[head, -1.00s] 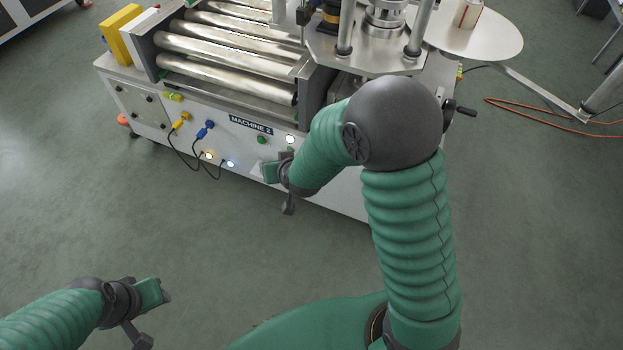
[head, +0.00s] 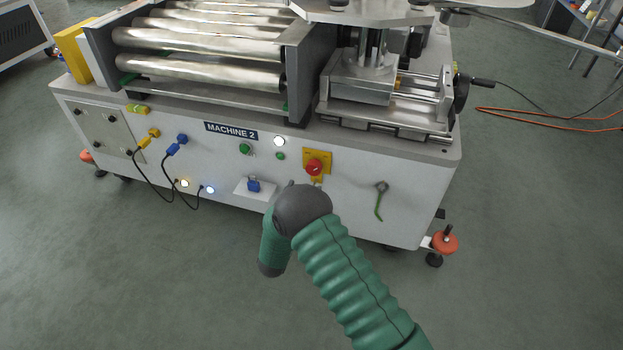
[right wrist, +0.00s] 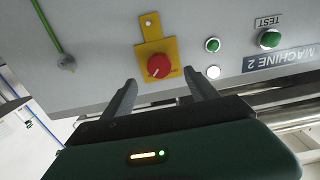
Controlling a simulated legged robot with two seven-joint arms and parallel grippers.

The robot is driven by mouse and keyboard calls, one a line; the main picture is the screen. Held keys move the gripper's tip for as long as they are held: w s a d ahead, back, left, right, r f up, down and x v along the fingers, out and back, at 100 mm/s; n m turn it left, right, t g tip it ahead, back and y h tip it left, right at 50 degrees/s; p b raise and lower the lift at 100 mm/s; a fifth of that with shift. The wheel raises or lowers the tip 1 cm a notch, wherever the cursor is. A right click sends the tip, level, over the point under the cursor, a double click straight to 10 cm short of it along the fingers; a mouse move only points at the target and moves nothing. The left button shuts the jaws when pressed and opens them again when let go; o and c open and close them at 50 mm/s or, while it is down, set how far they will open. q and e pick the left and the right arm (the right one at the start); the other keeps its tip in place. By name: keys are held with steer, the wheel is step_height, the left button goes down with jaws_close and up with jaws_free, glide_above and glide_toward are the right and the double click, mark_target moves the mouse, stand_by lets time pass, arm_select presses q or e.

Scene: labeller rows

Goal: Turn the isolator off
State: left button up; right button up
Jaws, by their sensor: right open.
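The isolator is a red rotary knob (head: 314,167) on a yellow plate (head: 325,155) on the front panel of MACHINE 2. In the right wrist view, which is upside down, the red knob (right wrist: 159,66) shows just ahead of the fingertips and roughly between them. My right gripper (right wrist: 159,77) is open and empty, with a finger on either side of the knob's line and no visible contact. In the head view my right arm shows below the knob, and its fingers are hidden. The knob's setting is too small to read. My left gripper is not in view.
Green buttons (head: 244,148), a white lamp (head: 279,141) and a blue fitting (head: 253,185) lie left of the isolator. A valve with a green handle (head: 379,207) is to its right. Black cables (head: 166,185) hang at the left.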

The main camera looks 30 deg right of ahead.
mark_target(313, 171)
steer(key=b+x, duration=0.1)
steer(key=x, duration=0.1)
steer(key=b+x, duration=0.1)
steer(key=x, duration=0.2)
steer(key=b+x, duration=0.1)
steer(key=x, duration=0.2)
steer(key=shift+s+f, duration=0.1)
steer(key=shift+f, duration=0.15)
steer(key=shift+w+d+r, duration=0.15)
steer(key=shift+w+d, duration=0.2)
steer(key=c, duration=1.4)
steer(key=shift+o, duration=0.2)
steer(key=shift+r, duration=0.1)
